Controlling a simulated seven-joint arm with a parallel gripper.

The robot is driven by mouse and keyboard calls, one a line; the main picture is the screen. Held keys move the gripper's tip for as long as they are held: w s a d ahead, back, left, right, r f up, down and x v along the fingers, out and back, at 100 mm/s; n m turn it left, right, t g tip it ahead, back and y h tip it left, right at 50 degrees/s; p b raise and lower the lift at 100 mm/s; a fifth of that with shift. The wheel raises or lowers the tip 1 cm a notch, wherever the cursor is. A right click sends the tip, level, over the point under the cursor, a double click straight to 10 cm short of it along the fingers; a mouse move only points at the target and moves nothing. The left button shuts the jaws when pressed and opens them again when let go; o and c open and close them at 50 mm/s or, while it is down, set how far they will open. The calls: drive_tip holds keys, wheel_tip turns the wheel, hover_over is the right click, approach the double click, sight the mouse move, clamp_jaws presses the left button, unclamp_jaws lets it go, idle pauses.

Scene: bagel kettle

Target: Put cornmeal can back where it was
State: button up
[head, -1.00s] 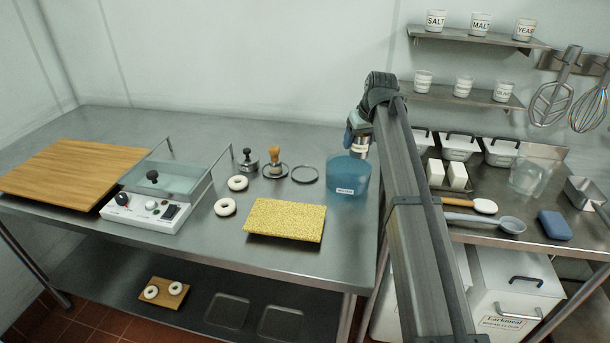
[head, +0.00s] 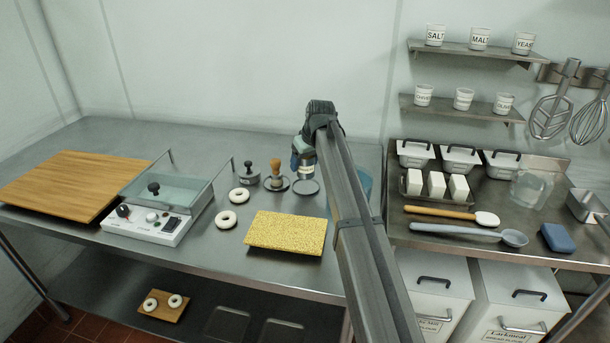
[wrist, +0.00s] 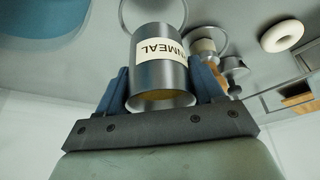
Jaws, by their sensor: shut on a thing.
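The cornmeal can (wrist: 160,66) is a grey metal cylinder with a pale label, part of whose lettering reads "NMEAL". My gripper (wrist: 162,84) is shut on it, with one blue finger on each side. In the head view the can (head: 305,172) hangs beneath my gripper (head: 303,158), in front of or over a thin dark ring (head: 306,187) on the steel table. In the wrist view a ring (wrist: 180,28) shows behind the can. I cannot tell the gap between the can's base and the table.
A wooden-handled stamp (head: 277,170) and a dark-knobbed one (head: 249,168) stand just left of the can. The blue tub (head: 364,184) is to the right, mostly behind my arm. A yellow grainy board (head: 285,233) and bagels (head: 239,195) lie nearer the front.

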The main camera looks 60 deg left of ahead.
sight(305, 173)
drive_tip(key=shift+f, duration=2.3)
drive_tip(key=shift+f, duration=0.1)
drive_tip(key=o, duration=1.2)
drive_tip(key=shift+o, duration=0.2)
drive_tip(key=v, duration=1.2)
